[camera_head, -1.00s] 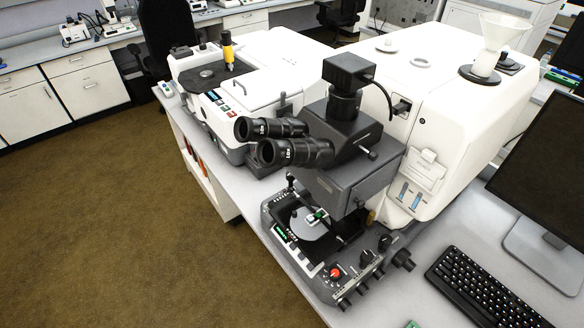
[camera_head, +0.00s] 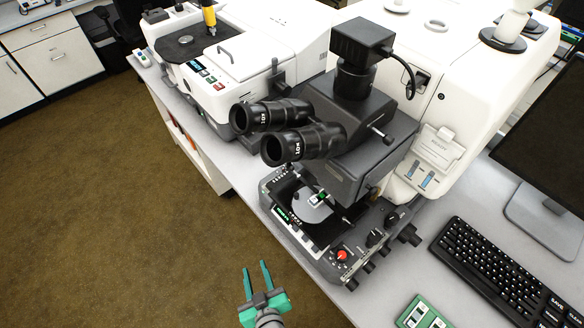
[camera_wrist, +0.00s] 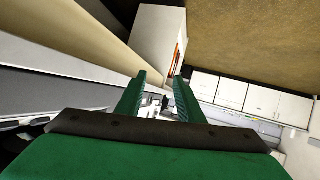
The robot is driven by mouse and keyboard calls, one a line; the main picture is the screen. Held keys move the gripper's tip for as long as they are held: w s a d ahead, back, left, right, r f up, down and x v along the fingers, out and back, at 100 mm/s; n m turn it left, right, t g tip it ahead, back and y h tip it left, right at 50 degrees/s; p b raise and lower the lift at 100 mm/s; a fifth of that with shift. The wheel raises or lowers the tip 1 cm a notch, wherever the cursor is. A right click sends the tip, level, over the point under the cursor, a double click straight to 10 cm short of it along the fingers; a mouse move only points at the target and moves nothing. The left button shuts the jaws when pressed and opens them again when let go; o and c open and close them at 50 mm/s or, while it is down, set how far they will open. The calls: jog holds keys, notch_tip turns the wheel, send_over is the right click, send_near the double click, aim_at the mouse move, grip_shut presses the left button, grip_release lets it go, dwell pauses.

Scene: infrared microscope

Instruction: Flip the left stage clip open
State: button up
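The infrared microscope stands on the bench, with its black eyepieces (camera_head: 300,143) facing left. Its round grey stage plate (camera_head: 311,205) lies under the dark head. A small pale slide with green (camera_head: 317,199) lies on the plate. The stage clips are too small to make out, and the head hides part of the stage. My gripper (camera_head: 257,268) is green, open and empty. It is over the floor, in front of the bench edge and below left of the stage. In the wrist view my gripper (camera_wrist: 159,88) also shows two spread fingers with nothing between them.
A red knob (camera_head: 341,255) and several black knobs sit at the stage's front. A keyboard (camera_head: 495,270), a monitor (camera_head: 545,150) and a green slide box (camera_head: 424,314) are to the right. A white instrument (camera_head: 240,60) stands behind left. The floor at left is clear.

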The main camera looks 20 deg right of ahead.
aim_at(292, 168)
jog(key=w+m+g+h, duration=0.1)
jog(key=w+m+h, duration=0.15)
jog(key=w, duration=1.25)
jog(key=w+a+r+m+g+h, duration=0.2)
jog(key=w+r+m+h, duration=0.15)
jog(key=w+r, duration=0.6)
jog(key=s+d+r+m+g+h, duration=0.5)
jog(key=s+d+r+g+h, duration=0.25)
jog(key=d+r+h, duration=0.3)
jog(key=shift+t+h, duration=0.45)
jog(key=d, duration=0.3)
jog(key=w+d, duration=0.1)
jog(key=d, duration=0.6)
jog(key=shift+w+d+f, duration=0.1)
jog(key=shift+w+f, duration=0.05)
jog(key=shift+f, duration=0.05)
jog(key=shift+w, duration=0.1)
